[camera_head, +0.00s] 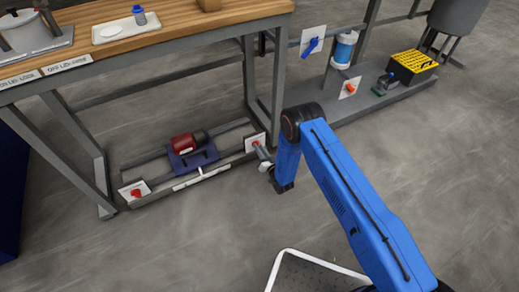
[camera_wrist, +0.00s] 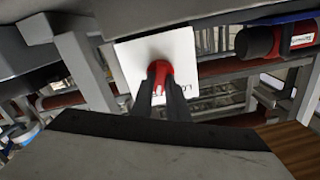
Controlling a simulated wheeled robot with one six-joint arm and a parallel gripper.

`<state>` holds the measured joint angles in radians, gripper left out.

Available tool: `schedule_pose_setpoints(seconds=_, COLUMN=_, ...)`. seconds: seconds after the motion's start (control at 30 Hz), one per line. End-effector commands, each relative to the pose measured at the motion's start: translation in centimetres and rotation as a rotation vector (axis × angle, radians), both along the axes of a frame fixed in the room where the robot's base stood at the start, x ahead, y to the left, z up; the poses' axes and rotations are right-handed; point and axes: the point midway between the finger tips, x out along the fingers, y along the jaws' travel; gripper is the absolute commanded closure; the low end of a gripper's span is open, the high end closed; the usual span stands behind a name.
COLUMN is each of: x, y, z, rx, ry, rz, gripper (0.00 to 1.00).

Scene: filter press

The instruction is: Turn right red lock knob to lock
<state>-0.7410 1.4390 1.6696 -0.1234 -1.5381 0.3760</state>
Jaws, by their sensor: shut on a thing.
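The right red lock knob (camera_wrist: 159,68) sits on a white square plate (camera_wrist: 130,62) in the wrist view. Lettering shows on the plate below the knob, partly covered by my fingers. My gripper (camera_wrist: 160,82) is shut on the knob, with one dark finger on each side. In the head view the same plate (camera_head: 249,138) is at the right end of the bench's low frame. My gripper (camera_head: 259,149) reaches it from the lower right and hides the knob there.
Another red knob (camera_head: 136,193) is on a white plate at the frame's left end. A red motor (camera_head: 183,143) sits between the plates. The wooden bench (camera_head: 120,45) stands above. A blue valve handle (camera_head: 311,47) and orange knob (camera_head: 350,88) are at upper right. Open floor lies in front.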

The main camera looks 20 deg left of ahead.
Motion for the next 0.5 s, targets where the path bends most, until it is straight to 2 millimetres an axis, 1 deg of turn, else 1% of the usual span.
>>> schedule_pose_setpoints(seconds=0.5, x=-0.18, y=0.10, z=0.04, rx=-0.316, ry=-0.370, rz=-0.001, gripper=1.00)
